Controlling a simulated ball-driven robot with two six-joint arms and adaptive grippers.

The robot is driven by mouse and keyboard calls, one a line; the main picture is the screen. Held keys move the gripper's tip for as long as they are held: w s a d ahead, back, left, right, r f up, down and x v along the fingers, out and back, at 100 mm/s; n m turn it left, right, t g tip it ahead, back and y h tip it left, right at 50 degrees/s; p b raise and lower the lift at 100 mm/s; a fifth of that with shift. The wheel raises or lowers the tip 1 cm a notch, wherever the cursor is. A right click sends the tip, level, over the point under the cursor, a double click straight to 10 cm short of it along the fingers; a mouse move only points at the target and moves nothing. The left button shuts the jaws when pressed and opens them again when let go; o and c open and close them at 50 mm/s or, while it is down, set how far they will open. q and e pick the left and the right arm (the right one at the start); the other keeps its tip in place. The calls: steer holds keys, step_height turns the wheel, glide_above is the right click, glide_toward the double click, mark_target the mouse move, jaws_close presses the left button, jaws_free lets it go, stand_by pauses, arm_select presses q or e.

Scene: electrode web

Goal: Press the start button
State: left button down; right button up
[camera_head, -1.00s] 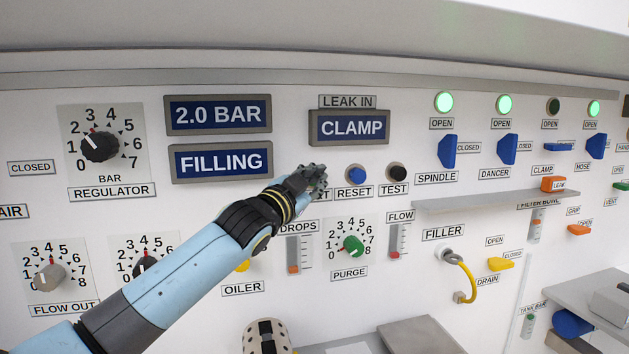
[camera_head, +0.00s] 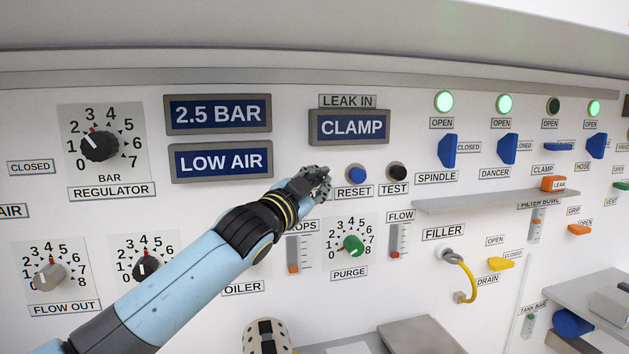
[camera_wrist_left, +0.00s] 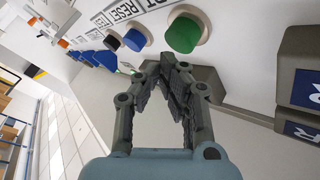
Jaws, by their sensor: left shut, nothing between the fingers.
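The green start button (camera_wrist_left: 183,34) shows in the left wrist view, with a label ending in "RT" beside it. In the head view my left gripper hides it. My left gripper (camera_head: 323,181) is shut and empty in front of the panel, just left of the blue reset button (camera_head: 356,175). In the left wrist view the fingertips (camera_wrist_left: 172,62) are just below the green button in the picture; I cannot tell whether they touch it. The reset button also shows there (camera_wrist_left: 135,40).
The black test button (camera_head: 397,172) is right of reset. Displays read "2.5 BAR" (camera_head: 217,114), "LOW AIR" (camera_head: 220,161) and "CLAMP" (camera_head: 349,127). A grey shelf (camera_head: 480,203) juts out at the right. The green purge knob (camera_head: 353,246) is below the gripper.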

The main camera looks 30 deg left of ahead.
arm_select(q)
steer(key=s+d, duration=0.1)
steer(key=d, duration=0.1)
steer(key=s+d+p, duration=0.1)
steer(key=s, duration=0.1)
steer(key=shift+s+d, duration=0.2)
steer(key=shift+d, duration=0.15)
stand_by(0.8)
